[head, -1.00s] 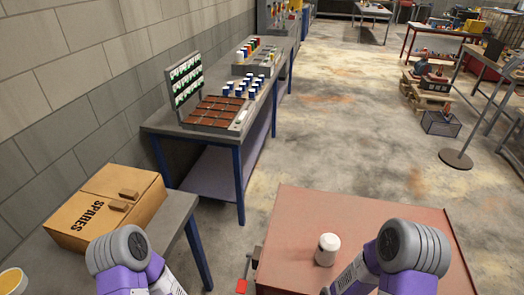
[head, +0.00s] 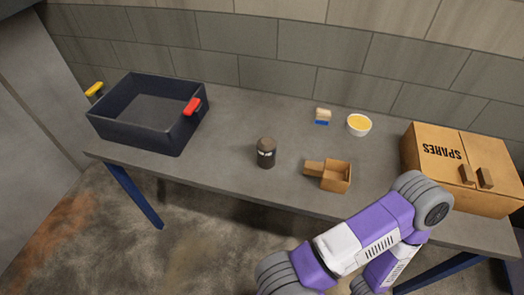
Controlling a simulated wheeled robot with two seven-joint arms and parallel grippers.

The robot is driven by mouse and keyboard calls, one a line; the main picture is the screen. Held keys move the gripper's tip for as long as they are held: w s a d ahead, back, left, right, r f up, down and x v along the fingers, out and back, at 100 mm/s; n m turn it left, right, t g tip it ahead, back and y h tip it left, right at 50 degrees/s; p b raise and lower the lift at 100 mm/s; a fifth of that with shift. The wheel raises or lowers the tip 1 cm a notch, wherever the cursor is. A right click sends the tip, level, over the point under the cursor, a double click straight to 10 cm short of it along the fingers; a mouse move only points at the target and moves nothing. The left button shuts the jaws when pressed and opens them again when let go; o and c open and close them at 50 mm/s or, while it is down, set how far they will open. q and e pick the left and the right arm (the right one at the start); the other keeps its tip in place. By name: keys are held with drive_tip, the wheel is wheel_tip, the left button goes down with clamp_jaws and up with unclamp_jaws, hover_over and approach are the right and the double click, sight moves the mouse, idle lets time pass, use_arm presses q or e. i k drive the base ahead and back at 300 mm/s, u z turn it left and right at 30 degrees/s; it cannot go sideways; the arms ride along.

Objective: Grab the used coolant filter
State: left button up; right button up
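A dark, dirty-looking cylindrical filter (head: 266,153) with a small pale label stands upright on the grey workbench (head: 225,155), near the middle of the head view. It appears to be the used coolant filter. Nothing touches it. One of my purple and white arms shows at the lower right, in front of the bench edge. Neither of my grippers is in view.
A dark open bin (head: 148,112) with red and yellow handles stands at the bench's left. A SPARES carton (head: 440,160) stands far right.

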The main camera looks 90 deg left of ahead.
sight(266, 146)
drive_tip(key=u, duration=2.45)
drive_tip(key=k, duration=0.4)
drive_tip(key=u, duration=0.4)
drive_tip(key=i, duration=0.5)
drive_tip(key=z, duration=2.15)
drive_tip(key=k, duration=1.2)
drive_tip(key=u, duration=1.95)
drive_tip(key=i, duration=0.55)
drive_tip(key=u, duration=0.15)
